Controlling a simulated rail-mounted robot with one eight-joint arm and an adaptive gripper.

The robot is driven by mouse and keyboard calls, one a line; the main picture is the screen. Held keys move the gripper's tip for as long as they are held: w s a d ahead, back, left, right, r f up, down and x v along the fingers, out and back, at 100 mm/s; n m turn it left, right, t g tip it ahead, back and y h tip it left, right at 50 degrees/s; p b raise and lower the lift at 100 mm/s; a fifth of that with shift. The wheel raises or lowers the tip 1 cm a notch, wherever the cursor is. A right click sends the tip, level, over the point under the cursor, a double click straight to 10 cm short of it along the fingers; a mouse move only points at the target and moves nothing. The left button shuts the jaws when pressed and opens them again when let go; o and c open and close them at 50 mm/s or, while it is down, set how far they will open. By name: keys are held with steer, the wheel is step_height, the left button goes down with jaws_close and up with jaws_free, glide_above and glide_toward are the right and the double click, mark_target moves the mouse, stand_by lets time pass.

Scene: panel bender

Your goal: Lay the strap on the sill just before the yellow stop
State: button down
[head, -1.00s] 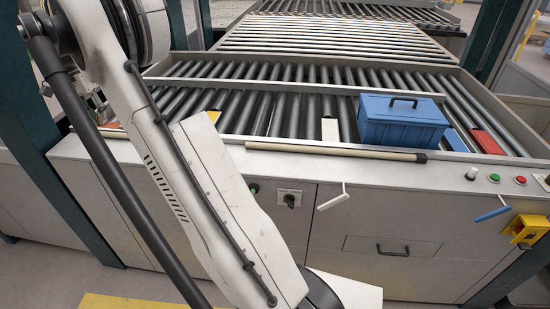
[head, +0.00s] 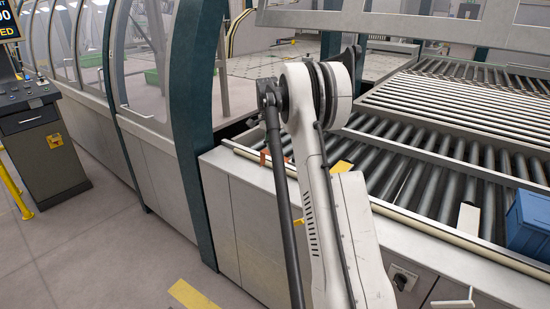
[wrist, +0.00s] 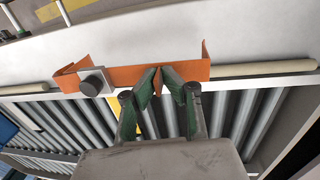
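The strap is a long orange metal piece (wrist: 130,76) with bent-up ends. In the wrist view it lies across the front sill (wrist: 30,97); whether it touches the sill is unclear. A grey plate with a black knob (wrist: 93,82) shows at its left part. My gripper (wrist: 159,69) has its green-padded fingers nearly together at the strap's middle and appears to pinch it. In the head view only a bit of orange (head: 265,157) shows beside my arm, which hides my gripper. A yellow piece, perhaps the stop, shows past the strap (wrist: 115,104) and right of my arm (head: 341,167).
Roller tables (head: 400,165) lie behind the sill. A tan rod (head: 470,242) runs along the sill. A blue box (head: 528,222) and a white strip (head: 467,220) are on the rollers at right. A dark green post (head: 193,120) stands left of my arm.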

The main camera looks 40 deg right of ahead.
steer(key=shift+d+f, duration=0.2)
steer(key=shift+f, duration=0.15)
step_height(320, 180, down, 4)
steer(key=shift+r+p, duration=0.2)
steer(key=shift+p, duration=0.25)
steer(key=c, duration=1.9)
jaws_free()
steer(key=shift+r, duration=0.1)
